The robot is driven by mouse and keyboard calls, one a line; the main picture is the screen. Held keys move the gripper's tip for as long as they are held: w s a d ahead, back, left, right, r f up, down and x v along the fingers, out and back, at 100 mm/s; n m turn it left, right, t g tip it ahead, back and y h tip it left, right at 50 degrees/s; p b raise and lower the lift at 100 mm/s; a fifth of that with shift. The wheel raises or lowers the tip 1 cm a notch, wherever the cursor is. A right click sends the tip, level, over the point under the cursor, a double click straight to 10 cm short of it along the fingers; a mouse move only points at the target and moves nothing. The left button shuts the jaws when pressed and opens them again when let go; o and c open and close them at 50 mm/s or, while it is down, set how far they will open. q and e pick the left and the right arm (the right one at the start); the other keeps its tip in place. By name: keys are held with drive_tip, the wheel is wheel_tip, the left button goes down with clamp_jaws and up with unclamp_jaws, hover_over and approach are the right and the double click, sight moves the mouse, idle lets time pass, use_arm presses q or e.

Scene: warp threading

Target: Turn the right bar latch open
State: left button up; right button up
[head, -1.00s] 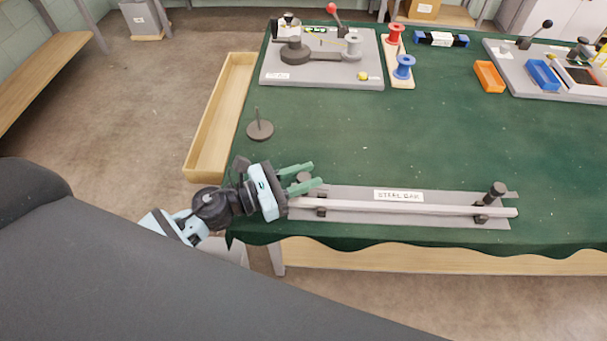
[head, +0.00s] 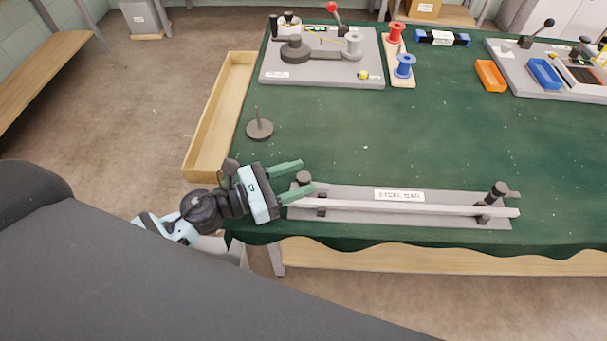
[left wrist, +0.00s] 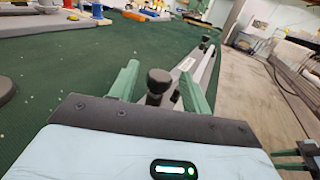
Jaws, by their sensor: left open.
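The steel bar (head: 400,207) lies along a grey base plate (head: 360,193) near the table's front edge. The right bar latch (head: 498,189), with an upright black knob, stands at the bar's right end. The left latch knob (head: 303,178) stands at the other end. My left gripper (head: 306,176) is open, its green fingers on either side of the left knob, far from the right latch. In the left wrist view the left knob (left wrist: 159,80) shows between the fingers; contact cannot be told. What seems to be my right gripper (left wrist: 273,159) shows partly at the lower right there.
A dark disc with a thin upright pin (head: 260,129) stands behind my left gripper. A grey fixture board (head: 320,70), red and blue spools and orange and blue bins are farther back. The green cloth (head: 400,140) behind the bar is clear.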

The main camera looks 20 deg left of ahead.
use_arm(q)
drive_tip(key=v, duration=0.3)
drive_tip(key=b+v, duration=0.1)
drive_tip(key=shift+s+a+f, duration=0.15)
drive_tip(key=shift+s+f, duration=0.05)
drive_tip(key=shift+f, duration=0.05)
drive_tip(key=shift+s+a+r+b, duration=0.15)
drive_tip(key=shift+s+a+b, duration=0.15)
drive_tip(key=shift+s+a, duration=0.2)
drive_tip(key=shift+a+r, duration=0.1)
use_arm(e)
drive_tip(key=shift+s+a+f, duration=0.1)
drive_tip(key=shift+s+f, duration=0.15)
drive_tip(key=shift+f, duration=0.25)
drive_tip(key=shift+s+f, duration=0.25)
drive_tip(key=shift+f, duration=0.2)
